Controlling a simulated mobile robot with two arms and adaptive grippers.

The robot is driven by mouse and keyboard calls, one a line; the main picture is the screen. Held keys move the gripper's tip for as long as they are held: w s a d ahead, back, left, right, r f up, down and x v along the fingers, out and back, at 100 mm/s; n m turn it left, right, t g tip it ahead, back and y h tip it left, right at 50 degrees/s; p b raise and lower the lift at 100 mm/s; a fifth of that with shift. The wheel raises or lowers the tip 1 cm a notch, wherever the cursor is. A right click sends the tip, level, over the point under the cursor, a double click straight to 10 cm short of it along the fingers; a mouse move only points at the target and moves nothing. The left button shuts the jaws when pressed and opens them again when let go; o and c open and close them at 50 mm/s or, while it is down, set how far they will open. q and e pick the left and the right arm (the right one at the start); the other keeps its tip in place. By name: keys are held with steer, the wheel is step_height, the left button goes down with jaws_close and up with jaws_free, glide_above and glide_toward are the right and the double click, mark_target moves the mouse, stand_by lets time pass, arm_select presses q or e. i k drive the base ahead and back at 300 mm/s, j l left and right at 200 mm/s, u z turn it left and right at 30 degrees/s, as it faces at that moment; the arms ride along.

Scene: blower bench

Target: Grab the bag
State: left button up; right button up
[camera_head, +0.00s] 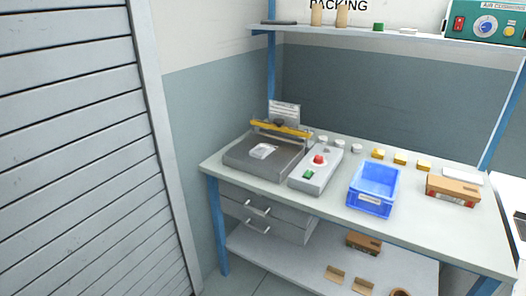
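A small whitish, shiny packet (263,151) lies flat on top of the grey machine (243,163) at the left end of the workbench. It looks like the bag, but it is too small to tell for certain. A yellow bar (281,129) runs along the back of the machine, behind the packet. Neither of my grippers shows in the head view.
A control box (316,171) with red and green buttons stands right of the machine. A blue bin (374,187) and a brown box (453,190) stand further right on the workbench (418,220). A shelf (400,38) hangs above. A slatted shutter (70,150) fills the left.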

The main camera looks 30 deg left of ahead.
mark_target(261, 150)
steer(key=u, duration=0.85)
